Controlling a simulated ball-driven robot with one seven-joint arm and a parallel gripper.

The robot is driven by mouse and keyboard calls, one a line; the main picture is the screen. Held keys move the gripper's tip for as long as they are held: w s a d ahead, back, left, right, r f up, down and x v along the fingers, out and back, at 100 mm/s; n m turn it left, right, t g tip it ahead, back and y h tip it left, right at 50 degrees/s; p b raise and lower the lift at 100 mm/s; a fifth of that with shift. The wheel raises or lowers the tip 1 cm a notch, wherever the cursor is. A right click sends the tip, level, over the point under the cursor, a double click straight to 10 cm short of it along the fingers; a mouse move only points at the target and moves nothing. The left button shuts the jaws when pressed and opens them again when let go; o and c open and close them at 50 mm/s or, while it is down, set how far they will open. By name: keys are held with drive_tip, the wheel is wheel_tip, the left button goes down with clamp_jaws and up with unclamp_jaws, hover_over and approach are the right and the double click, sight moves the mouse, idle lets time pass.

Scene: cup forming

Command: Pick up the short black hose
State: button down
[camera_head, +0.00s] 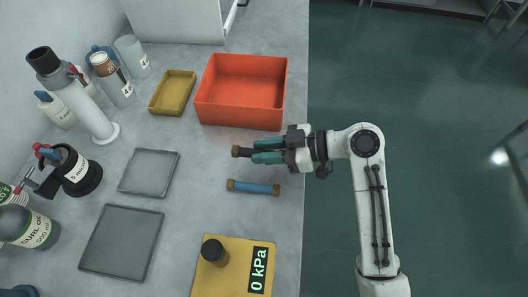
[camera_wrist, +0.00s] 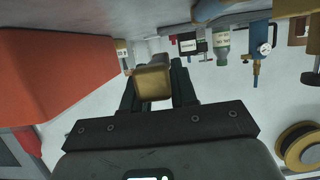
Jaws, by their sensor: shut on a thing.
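The short black hose (camera_head: 246,152) has a brass end that sticks out to the left of my gripper (camera_head: 266,151) in the head view. The teal fingers are shut on it, and they hide most of its length. In the wrist view, the hose's near brass end (camera_wrist: 153,83) shows large between the dark fingers of my gripper (camera_wrist: 160,78). I cannot tell whether the hose touches the bench or is slightly raised.
A blue hose (camera_head: 253,187) with brass ends lies just below my gripper. An orange-red bin (camera_head: 242,116) stands just above it. A yellow pressure box (camera_head: 212,281) reads 0 kPa. Grey trays (camera_head: 121,244) and bottles (camera_head: 41,232) stand left. The bench's right edge is close.

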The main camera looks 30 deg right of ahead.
drive_tip(key=s+a+r+p, duration=0.4)
drive_tip(key=s+r, duration=0.3)
drive_tip(key=s, duration=0.4)
drive_tip(key=shift+a+r+p, duration=0.25)
drive_tip(key=shift+r+p, duration=0.15)
drive_tip(key=shift+p, duration=0.2)
